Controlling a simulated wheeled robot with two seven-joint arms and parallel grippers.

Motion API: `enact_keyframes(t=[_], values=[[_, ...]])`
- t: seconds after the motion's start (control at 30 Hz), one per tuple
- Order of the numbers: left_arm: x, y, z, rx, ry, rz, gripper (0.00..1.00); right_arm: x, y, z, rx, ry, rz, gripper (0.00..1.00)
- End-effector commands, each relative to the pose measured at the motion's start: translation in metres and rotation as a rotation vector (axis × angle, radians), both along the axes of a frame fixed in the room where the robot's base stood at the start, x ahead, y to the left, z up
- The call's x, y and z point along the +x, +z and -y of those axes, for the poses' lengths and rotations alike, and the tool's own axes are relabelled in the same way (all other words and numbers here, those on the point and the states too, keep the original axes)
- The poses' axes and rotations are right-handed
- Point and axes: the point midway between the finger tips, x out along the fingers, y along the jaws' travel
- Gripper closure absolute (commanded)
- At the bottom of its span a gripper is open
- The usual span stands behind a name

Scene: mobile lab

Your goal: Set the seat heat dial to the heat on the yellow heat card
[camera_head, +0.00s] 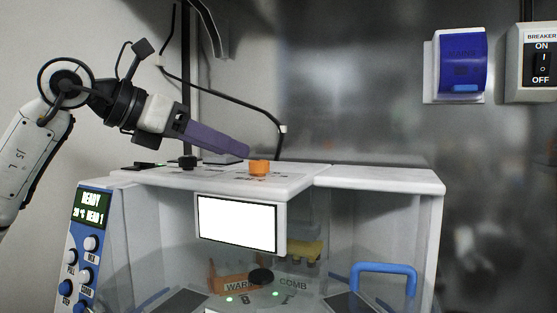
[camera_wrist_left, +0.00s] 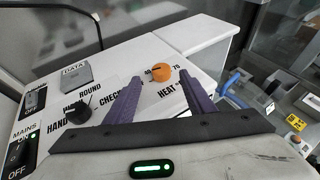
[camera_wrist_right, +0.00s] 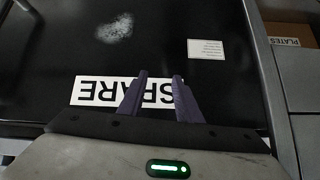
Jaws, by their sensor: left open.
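The orange heat dial (camera_head: 259,167) sits on top of the white cabinet, close to the tip of my left gripper (camera_head: 246,152). In the left wrist view the dial (camera_wrist_left: 171,73) has "HEAT" printed below it and "40" and "70" beside it. My left gripper (camera_wrist_left: 190,84) is open, with the dial seen between and beyond its fingers, not held. Its exact setting is too small to tell.
A black hand/check knob (camera_wrist_left: 79,113) and a grey data box (camera_wrist_left: 76,73) share the cabinet top. A display (camera_head: 90,210) reads "READY" above several knobs. A white screen (camera_head: 238,222) hangs on the cabinet front. A blue wall box (camera_head: 461,62) and breaker switch (camera_head: 541,66) are at the right.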

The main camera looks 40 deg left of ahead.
Motion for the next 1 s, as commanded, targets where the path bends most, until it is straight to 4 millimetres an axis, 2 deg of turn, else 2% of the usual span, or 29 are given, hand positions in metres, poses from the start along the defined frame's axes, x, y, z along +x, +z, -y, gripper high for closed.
enact_keyframes(t=[0.23,0.5,0.63,0.9,0.93,1.0], values=[[0.041,-0.015,0.008,-0.002,-0.006,-0.003,0.51,-0.012,0.002,0.000,-0.007,0.003,-0.030,0.69],[0.077,-0.032,0.013,-0.002,-0.003,-0.001,0.51,-0.010,0.010,0.000,-0.010,0.004,-0.025,0.69],[0.085,-0.035,0.014,-0.001,-0.003,0.000,0.51,-0.004,0.014,-0.001,-0.009,0.002,-0.013,0.69],[0.086,-0.037,0.014,-0.001,-0.002,0.000,0.51,-0.001,0.015,-0.001,-0.007,0.001,-0.007,0.69],[0.086,-0.036,0.014,-0.001,-0.002,0.000,0.52,-0.001,0.015,-0.001,-0.007,0.001,-0.007,0.69],[0.086,-0.036,0.014,-0.001,-0.002,0.000,0.64,-0.001,0.015,-0.001,-0.006,0.001,-0.007,0.69]])
